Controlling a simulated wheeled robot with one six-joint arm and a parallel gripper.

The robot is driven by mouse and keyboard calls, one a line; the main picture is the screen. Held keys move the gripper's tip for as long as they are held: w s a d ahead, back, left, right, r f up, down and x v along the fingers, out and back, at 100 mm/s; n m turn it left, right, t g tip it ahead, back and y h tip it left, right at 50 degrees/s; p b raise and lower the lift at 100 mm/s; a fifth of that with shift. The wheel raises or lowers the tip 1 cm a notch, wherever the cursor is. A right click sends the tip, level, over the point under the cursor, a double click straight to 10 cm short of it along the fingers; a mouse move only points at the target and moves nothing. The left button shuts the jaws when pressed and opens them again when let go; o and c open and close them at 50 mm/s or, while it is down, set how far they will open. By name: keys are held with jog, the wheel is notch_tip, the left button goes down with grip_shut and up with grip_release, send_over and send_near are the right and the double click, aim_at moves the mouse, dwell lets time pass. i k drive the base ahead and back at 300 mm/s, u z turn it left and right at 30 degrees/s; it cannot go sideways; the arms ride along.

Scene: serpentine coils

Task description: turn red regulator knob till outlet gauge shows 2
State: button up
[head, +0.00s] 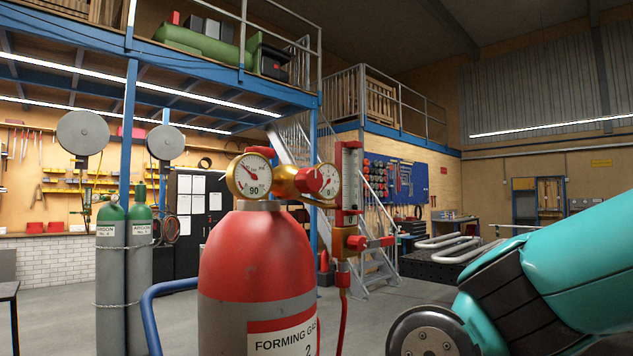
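A red gas cylinder (258,268) labelled "FORMING GAS" stands upright in the middle. A brass regulator (284,181) with two round gauges sits on top. The left gauge (252,175) has "90" printed large on its face. The right gauge (328,182), apparently the outlet one, shows a "0"; its fine scale is too small to read. A red knob (306,180) appears between the brass body and the right gauge, partly overlapping its face. A teal link of my arm fills the lower right, apart from the regulator. My gripper is outside the picture.
A flowmeter tube (349,185) with a red side knob (382,242) and red hose stands right of the regulator. A blue rail (158,295) curves left of the cylinder. Grey argon cylinders (110,285) stand farther left. A dark slotted table (440,266) is behind my arm.

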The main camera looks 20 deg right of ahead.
aim_at(310, 180)
jog(key=z, duration=2.35)
jog(key=k, duration=0.85)
jog(key=u, duration=1.2)
jog(key=i, duration=0.5)
jog(key=u, duration=0.1)
